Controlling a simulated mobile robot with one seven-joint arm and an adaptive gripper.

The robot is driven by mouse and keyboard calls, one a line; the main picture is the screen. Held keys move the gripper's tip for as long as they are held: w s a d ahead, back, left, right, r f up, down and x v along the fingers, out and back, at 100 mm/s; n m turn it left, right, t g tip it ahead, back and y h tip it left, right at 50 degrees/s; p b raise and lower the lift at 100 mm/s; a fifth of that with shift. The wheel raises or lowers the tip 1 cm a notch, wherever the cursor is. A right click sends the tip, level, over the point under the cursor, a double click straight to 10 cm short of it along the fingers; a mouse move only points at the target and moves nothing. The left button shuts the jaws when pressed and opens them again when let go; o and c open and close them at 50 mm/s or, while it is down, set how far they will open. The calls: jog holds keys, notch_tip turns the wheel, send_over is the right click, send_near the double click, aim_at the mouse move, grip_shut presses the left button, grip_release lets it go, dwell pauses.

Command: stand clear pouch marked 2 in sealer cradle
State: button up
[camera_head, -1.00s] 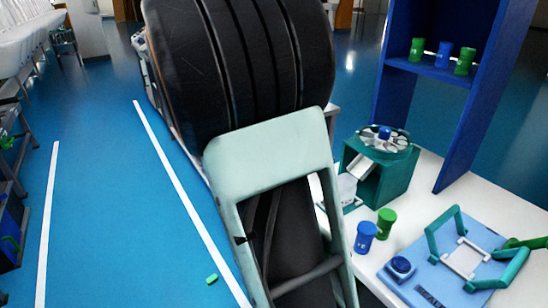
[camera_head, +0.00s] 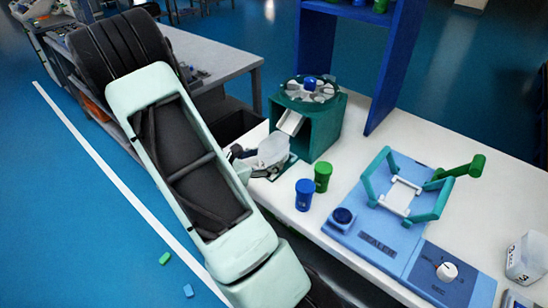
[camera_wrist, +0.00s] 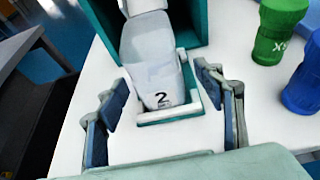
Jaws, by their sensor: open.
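The clear pouch marked 2 (camera_wrist: 160,85) lies on the teal outlet tray (camera_wrist: 170,118) of the dispenser, its printed end toward my gripper. It shows in the head view as a pale shape (camera_head: 273,150) below the dispenser chute. My gripper (camera_wrist: 168,110) is open, with one finger to each side of the pouch's near end. I see space between the fingers and the pouch. In the head view my gripper (camera_head: 252,160) is partly hidden by my arm. The blue sealer (camera_head: 375,240) stands to the right, with an empty white cradle (camera_head: 400,195) inside its teal frame.
The teal dispenser (camera_head: 310,115) carries a carousel on top. A blue jar (camera_head: 304,194) and a green jar (camera_head: 322,176) stand between tray and sealer. A clear container (camera_head: 526,258) stands far right.

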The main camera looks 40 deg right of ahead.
jog(key=x, duration=0.5)
jog(key=shift+w+d+f, duration=0.1)
jog(key=shift+f, duration=0.15)
jog(key=c, duration=1.3)
jog(key=shift+c, duration=0.2)
jog(key=shift+r, duration=0.2)
